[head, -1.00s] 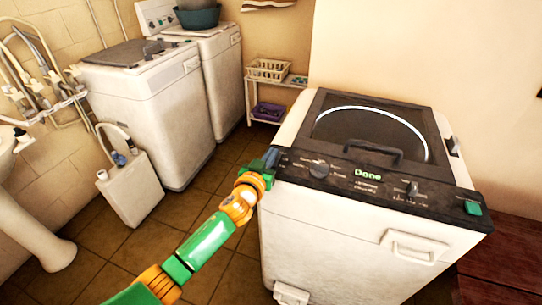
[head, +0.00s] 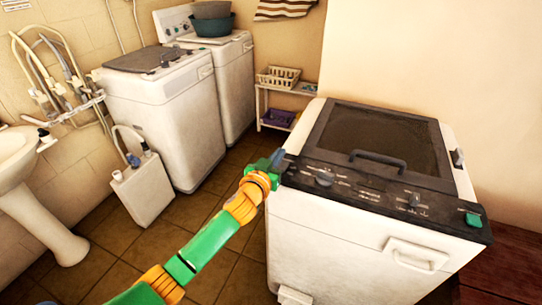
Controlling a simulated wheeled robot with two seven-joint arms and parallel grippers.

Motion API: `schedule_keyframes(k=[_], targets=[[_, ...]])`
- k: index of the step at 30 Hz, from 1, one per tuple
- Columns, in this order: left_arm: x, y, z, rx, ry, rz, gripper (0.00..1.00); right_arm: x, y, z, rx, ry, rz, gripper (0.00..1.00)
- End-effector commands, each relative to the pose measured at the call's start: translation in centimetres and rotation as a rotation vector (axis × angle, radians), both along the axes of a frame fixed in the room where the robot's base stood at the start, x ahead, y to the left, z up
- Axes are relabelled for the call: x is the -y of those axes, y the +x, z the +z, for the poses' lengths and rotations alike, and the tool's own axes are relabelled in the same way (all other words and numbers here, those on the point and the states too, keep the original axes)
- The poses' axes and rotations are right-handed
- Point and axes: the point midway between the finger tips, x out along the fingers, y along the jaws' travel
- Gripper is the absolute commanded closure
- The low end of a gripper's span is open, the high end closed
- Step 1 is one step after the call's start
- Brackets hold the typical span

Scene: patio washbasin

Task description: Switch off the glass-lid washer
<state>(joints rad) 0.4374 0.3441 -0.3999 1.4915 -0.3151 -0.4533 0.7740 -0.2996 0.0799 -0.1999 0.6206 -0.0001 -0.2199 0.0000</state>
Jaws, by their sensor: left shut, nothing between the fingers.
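The glass-lid washer (head: 350,240) stands at the right, white with a dark top, its glass lid (head: 375,135) closed. Its black control panel (head: 385,195) has a knob (head: 324,178) at the left, a smaller knob (head: 414,200) towards the right and a green button (head: 473,220) at the right end. No display text or lid ring is lit. My left gripper (head: 278,156) is shut and empty at the panel's left end; I cannot tell whether it touches the panel. My right gripper is out of view.
Two other white washers (head: 165,115) stand at the back left, one with a teal basin (head: 205,25) on top. A white canister (head: 143,190) stands on the tiled floor. A pedestal basin (head: 30,190) is at the far left, a low shelf (head: 288,97) behind.

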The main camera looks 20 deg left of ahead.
Motion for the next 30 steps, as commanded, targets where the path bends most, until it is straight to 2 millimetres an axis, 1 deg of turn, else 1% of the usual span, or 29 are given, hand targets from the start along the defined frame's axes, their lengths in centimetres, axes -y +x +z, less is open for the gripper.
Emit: schedule_keyframes(k=[1,3,6,9,12,16,27,29,30], targets=[[-0.1,-1.2,0.3,0.001,0.0,-0.001,1.0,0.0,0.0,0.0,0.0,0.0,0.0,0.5],[-0.1,-2.7,0.8,0.0,0.001,0.0,1.0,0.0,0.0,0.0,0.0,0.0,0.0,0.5],[-0.2,-4.6,1.5,0.0,0.001,0.0,1.0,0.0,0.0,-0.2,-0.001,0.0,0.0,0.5],[-0.2,-5.9,2.0,0.0,0.0,0.0,1.0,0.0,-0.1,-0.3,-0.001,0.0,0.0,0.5],[-0.3,-6.6,2.3,0.001,0.0,0.0,1.0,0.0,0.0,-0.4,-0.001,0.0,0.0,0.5],[-0.3,-6.9,2.4,0.0,0.0,0.001,1.0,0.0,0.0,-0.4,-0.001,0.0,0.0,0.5],[-0.3,-6.8,2.4,-0.002,0.0,0.001,1.0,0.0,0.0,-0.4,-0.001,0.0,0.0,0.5],[-0.4,-6.8,1.2,-0.025,0.006,0.006,1.0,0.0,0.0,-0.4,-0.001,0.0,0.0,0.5],[-0.7,-6.8,-0.6,-0.062,0.015,0.011,1.0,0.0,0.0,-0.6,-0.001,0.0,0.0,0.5]])
